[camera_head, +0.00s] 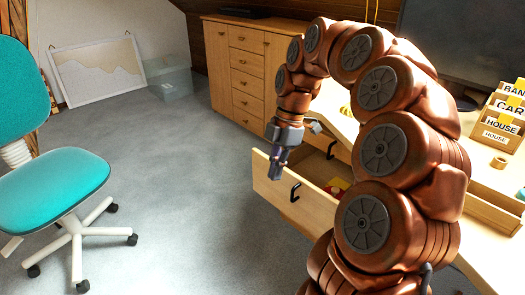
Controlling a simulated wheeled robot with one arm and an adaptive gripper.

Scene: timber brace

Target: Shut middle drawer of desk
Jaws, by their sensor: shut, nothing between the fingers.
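The desk (488,246) stands at the right, partly hidden behind my copper-coloured arm. One of its drawers, a wooden drawer (275,190) with a black handle, is pulled out to the left over the carpet. A red and yellow item shows inside it. Another drawer front (340,146) with a black handle shows above and behind it, and looks closed. My gripper (276,172) is shut and empty. It points down at the outer face of the open drawer, near its far end. I cannot tell whether it touches the drawer.
A teal office chair (55,180) on casters stands at the left. A wooden cabinet (247,75) stands at the back, with a clear plastic box (170,80) and a leaning framed board (98,70) farther left. The grey carpet between chair and drawer is clear.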

